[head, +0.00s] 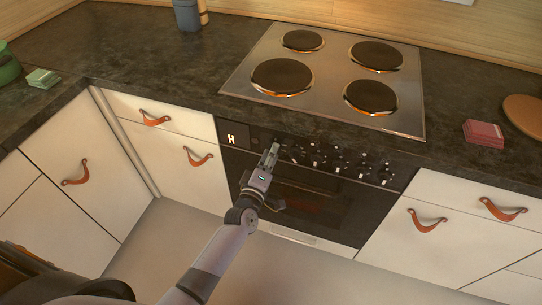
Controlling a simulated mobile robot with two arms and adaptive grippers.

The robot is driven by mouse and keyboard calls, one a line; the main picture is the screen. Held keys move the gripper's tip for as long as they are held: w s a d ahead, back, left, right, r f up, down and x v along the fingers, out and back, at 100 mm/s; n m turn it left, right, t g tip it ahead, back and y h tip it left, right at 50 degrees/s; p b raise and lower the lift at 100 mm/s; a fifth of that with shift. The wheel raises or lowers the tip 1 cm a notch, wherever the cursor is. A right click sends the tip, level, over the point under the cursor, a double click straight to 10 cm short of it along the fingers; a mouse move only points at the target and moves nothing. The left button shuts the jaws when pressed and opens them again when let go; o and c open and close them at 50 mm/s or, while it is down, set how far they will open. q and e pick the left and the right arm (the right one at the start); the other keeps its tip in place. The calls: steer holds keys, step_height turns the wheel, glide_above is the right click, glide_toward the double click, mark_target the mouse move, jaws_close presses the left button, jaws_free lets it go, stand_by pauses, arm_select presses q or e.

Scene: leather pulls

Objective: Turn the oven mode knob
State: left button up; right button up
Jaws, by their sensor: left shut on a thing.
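The oven (330,206) is built in under the hob, with a dark glass door. My left gripper (273,149) is at the left end of that row, shut on a knob there. The gripper mostly hides this knob, and I cannot read which mode it points to. My right gripper is out of view.
The hob (333,105) has several dark plates. White drawers with leather pulls (198,157) flank the oven. A pink stack (483,133) and a round wooden board (524,113) lie on the right counter. The floor in front is clear.

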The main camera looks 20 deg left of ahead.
arm_select(q)
steer(key=shift+w+r+n+b, duration=0.1)
steer(key=shift+n+b, duration=0.1)
steer(key=shift+n, duration=0.65)
steer(key=shift+w+r+n+b, duration=0.1)
steer(key=shift+n+b, duration=0.1)
steer(key=shift+n, duration=0.65)
steer(key=o, duration=1.2)
steer(key=shift+f, duration=0.15)
steer(key=shift+c, duration=0.2)
steer(key=shift+s, duration=0.1)
steer(key=shift+s, duration=0.1)
steer(key=shift+s+f, duration=0.1)
steer(key=shift+s, duration=0.2)
steer(key=s, duration=1.1)
steer(key=shift+a, duration=0.2)
steer(key=shift+s, duration=0.1)
